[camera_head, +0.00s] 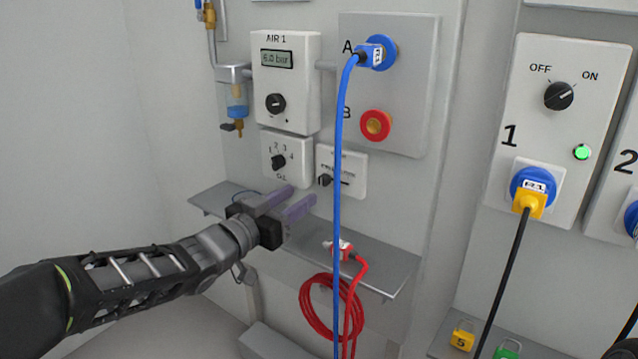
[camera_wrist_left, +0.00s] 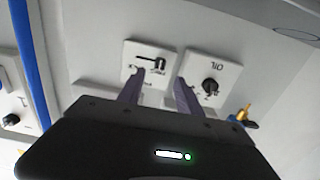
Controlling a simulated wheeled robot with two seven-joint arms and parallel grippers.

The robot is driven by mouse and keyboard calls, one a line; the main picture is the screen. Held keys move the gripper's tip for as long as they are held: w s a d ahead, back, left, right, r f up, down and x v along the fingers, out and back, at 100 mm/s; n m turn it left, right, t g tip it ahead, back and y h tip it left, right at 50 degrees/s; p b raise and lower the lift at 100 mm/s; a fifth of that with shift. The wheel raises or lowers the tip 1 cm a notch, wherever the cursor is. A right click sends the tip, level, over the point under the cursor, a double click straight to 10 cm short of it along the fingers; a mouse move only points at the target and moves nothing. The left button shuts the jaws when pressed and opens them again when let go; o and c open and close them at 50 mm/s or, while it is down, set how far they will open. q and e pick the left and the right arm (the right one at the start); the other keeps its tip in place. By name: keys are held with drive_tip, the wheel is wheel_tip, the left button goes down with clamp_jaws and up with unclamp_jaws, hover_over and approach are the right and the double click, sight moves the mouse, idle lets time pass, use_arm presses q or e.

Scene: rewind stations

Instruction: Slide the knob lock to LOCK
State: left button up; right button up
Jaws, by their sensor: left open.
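The knob lock is a small white plate (camera_head: 343,184) with a horizontal slot and a small black slider knob (camera_head: 325,180) at the slot's left end. Its lettering is too small to read. The plate also shows turned over in the left wrist view (camera_wrist_left: 133,49), where the knob sits at the right end of the slot. My left gripper (camera_head: 302,196) is open and empty, its two purple fingers pointing toward the panel below and left of the plate. In the left wrist view the fingertips (camera_wrist_left: 158,78) lie just short of the plate. My right gripper is not in view.
Left of the plate is the OIL dial (camera_head: 279,162), with the AIR 1 box (camera_head: 286,80) above. A grey shelf (camera_head: 375,268) runs below, with a red plug (camera_head: 340,247) and coiled red cable (camera_head: 318,310).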

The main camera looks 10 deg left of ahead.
sight(321, 182)
use_arm(q)
drive_tip(key=b+x, duration=0.1)
drive_tip(key=x, duration=0.5)
drive_tip(key=shift+w+f, duration=0.1)
drive_tip(key=shift+w, duration=0.2)
drive_tip(key=shift+w+d, duration=0.25)
drive_tip(key=shift+w, duration=0.2)
clamp_jaws()
drive_tip(key=shift+b, duration=0.35)
idle(0.5)
